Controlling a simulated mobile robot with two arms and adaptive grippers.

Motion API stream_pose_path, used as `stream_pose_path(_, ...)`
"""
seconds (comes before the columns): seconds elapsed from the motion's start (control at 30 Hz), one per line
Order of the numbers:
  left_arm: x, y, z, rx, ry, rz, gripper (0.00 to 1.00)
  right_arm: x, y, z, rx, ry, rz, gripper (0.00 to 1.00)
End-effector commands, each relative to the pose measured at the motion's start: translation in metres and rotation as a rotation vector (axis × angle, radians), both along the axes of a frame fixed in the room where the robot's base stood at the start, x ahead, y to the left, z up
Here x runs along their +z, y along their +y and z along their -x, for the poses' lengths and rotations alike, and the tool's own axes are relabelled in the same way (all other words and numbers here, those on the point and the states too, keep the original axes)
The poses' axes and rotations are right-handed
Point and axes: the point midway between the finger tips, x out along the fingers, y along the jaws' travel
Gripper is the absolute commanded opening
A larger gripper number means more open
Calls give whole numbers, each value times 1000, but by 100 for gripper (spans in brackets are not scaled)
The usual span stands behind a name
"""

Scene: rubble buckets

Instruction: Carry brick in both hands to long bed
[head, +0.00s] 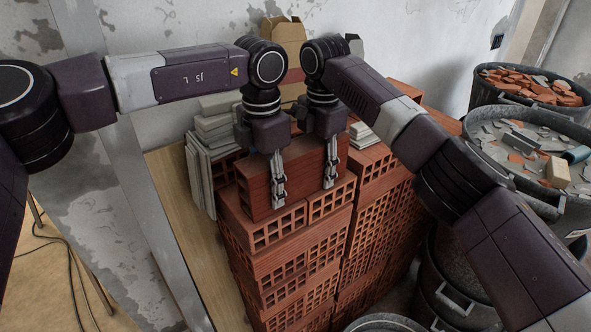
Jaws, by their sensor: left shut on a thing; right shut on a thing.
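A red-brown brick (302,173) stands on its long edge on top of a stack of red hollow bricks (290,262). My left gripper (279,192) is shut on the brick's left part, with a finger down its near face. My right gripper (330,174) is shut on the same brick near its right end. Both grippers point down from above. The brick seems to rest on the stack; I cannot tell if there is a gap under it. The fingers behind the brick are hidden. I cannot make out a long bed.
Black buckets of rubble stand at the right, one farther back (532,88) and one nearer (575,215). Grey tiles (203,165) lean left of the stack. A cardboard box (284,32) stands behind. A metal post (150,215) rises at the left.

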Motion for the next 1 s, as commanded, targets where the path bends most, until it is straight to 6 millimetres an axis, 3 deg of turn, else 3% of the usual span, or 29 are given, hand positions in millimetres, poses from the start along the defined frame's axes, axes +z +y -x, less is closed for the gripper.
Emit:
stream_pose_path(0.43,8,0,-1,1,-4,1,0,9,0,0,1,-2,0,0)
stream_pose_path(1.0,50,0,-1,2,-4,1,0,51,0,0,1,-1,-1,0)
